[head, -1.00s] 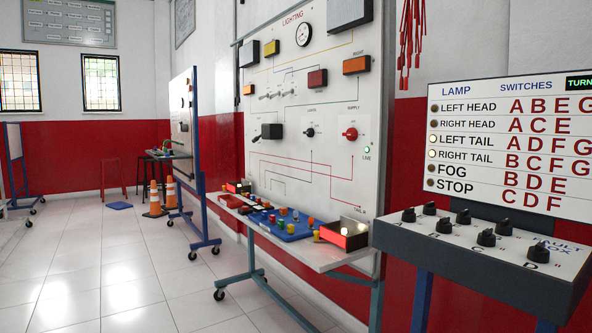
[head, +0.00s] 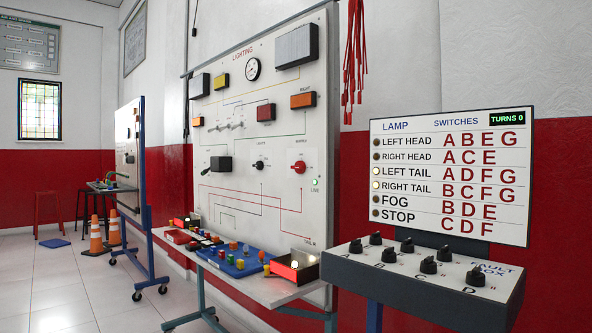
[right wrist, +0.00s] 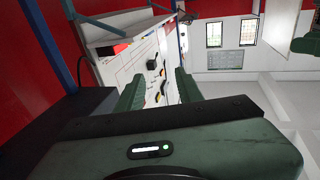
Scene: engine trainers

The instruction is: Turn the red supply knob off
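The red supply knob (head: 298,167) is on the right part of the white lighting board (head: 270,205) in the head view. The green lamp marked LIVE (head: 315,182) below it is lit. A black knob (head: 259,165) is to its left. Neither gripper shows in the head view. In the right wrist view, my right gripper (right wrist: 160,88) has its two green fingers spread apart and empty. The tilted board (right wrist: 124,62) shows beyond and between them, at a distance. I cannot pick out the red knob there. My left gripper is not clearly in view.
A fault box (head: 410,284) with black knobs and a lamp sign (head: 450,175) stands to the right. A shelf (head: 285,289) with a blue tray (head: 236,264) juts out below the board. Orange cones (head: 96,236) stand at left on open floor.

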